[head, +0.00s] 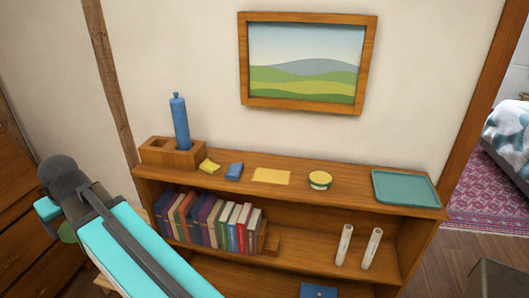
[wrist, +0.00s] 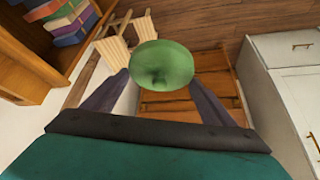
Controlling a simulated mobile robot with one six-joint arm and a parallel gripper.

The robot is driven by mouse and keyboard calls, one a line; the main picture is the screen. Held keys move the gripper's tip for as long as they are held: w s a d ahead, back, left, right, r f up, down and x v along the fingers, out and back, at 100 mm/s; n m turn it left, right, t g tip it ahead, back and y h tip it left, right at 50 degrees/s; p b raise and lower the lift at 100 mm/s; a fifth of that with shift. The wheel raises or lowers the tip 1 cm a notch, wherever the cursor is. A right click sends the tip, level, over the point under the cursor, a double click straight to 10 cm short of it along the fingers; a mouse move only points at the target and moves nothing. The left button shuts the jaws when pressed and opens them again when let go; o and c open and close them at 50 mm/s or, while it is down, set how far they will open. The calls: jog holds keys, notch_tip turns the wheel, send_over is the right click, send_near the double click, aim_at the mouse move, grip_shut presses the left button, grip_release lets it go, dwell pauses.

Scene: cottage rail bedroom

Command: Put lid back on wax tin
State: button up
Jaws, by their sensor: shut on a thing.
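My gripper (wrist: 162,88) is shut on a round green lid (wrist: 163,64), held between its two fingers in the wrist view. In the head view the lid (head: 67,233) shows at the far left, beside the end of my arm, away from the bookcase; the fingers are hard to make out there. The wax tin (head: 320,180) stands on the bookcase top, right of centre. It is small and round with a yellow top face, and nothing covers it. The tin is not in the wrist view.
The bookcase top (head: 345,196) also holds a wooden holder (head: 172,155) with a blue bottle (head: 180,122), a yellow block (head: 209,166), a blue block (head: 235,171), a flat yellow piece (head: 272,176) and a teal tray (head: 405,188). A wooden stool (wrist: 125,42) stands below my gripper.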

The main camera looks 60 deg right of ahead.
dwell(0.3)
jog(key=s+d+m+g+h+p, duration=0.15)
jog(key=s+d+m, duration=0.3)
jog(key=d, duration=0.95)
jog(key=s+d+m+g+h+p, duration=0.15)
jog(key=s+d+m, duration=0.35)
jog(key=d, duration=0.9)
jog(key=s+d+m+g+h+p, duration=0.1)
jog(key=s+d+m+h+p, duration=0.15)
jog(key=d+m, duration=0.75)
jog(key=r+m+g+y+p, duration=0.15)
jog(key=m+g+p, duration=0.25)
jog(key=m+g, duration=0.4)
send_over(325, 176)
jog(key=w+a, duration=0.1)
jog(key=shift+a+f+m+t, duration=0.1)
jog(key=shift+f+m+t, duration=0.05)
jog(key=shift+m+t, duration=0.5)
jog(key=shift+w+f, duration=0.1)
jog(key=shift+w, duration=0.05)
jog(key=shift+f+b, duration=2.05)
jog(key=shift+f, duration=0.8)
jog(key=shift+f+b, duration=0.35)
jog(key=shift+b, duration=0.2)
